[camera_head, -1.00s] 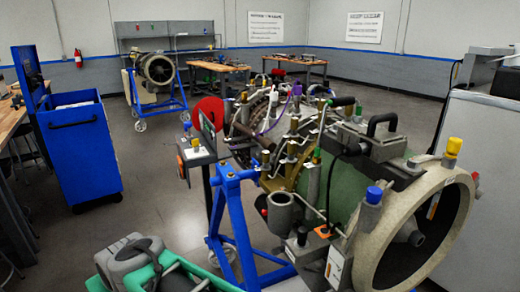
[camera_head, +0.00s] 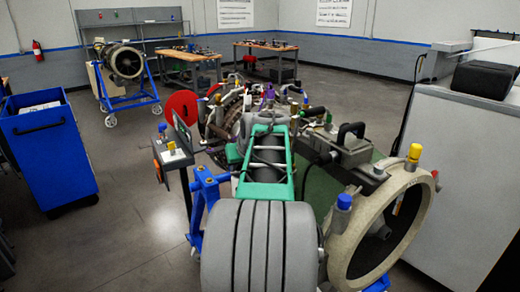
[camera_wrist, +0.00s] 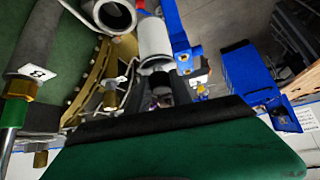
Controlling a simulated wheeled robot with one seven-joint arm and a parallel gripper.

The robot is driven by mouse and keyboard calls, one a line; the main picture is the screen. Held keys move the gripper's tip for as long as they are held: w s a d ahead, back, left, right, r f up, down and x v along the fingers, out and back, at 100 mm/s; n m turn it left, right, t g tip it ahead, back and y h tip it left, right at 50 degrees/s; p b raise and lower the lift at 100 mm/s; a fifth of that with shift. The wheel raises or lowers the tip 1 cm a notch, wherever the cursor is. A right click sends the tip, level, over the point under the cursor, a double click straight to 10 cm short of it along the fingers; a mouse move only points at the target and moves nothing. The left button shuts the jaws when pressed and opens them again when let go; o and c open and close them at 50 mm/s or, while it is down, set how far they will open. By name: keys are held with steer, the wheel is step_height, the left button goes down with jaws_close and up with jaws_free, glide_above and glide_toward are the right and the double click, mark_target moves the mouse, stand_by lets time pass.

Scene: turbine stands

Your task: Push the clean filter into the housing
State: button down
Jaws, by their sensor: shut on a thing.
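The filter, a white cylinder (camera_wrist: 154,38), shows at the top middle of the wrist view. My gripper (camera_wrist: 160,72) has its dark fingers shut on the filter's near end. The housing appears to be the grey open cup (camera_wrist: 113,14), just left of the filter in the wrist view, with its round mouth showing. The filter is beside the cup's mouth, not inside it; the exact gap is hard to tell. In the head view my arm hides the filter, the cup and my fingertips.
The turbine (camera_head: 393,225) fills the right of the head view, with pipes and capped fittings near my arm. A blue stand (camera_head: 203,200) is left of my arm. A blue cart (camera_head: 45,150) stands further left. Floor between them is clear.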

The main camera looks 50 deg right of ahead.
steer(key=s+d+f+b, duration=0.3)
steer(key=s+d, duration=0.1)
steer(key=d, duration=0.1)
steer(key=shift+m, duration=0.3)
steer(key=shift+d+f, duration=0.1)
steer(key=shift+f, duration=0.1)
steer(key=shift+b, duration=0.3)
steer(key=shift+f, duration=0.15)
steer(key=shift+f+b, duration=0.25)
steer(key=shift+b, duration=0.15)
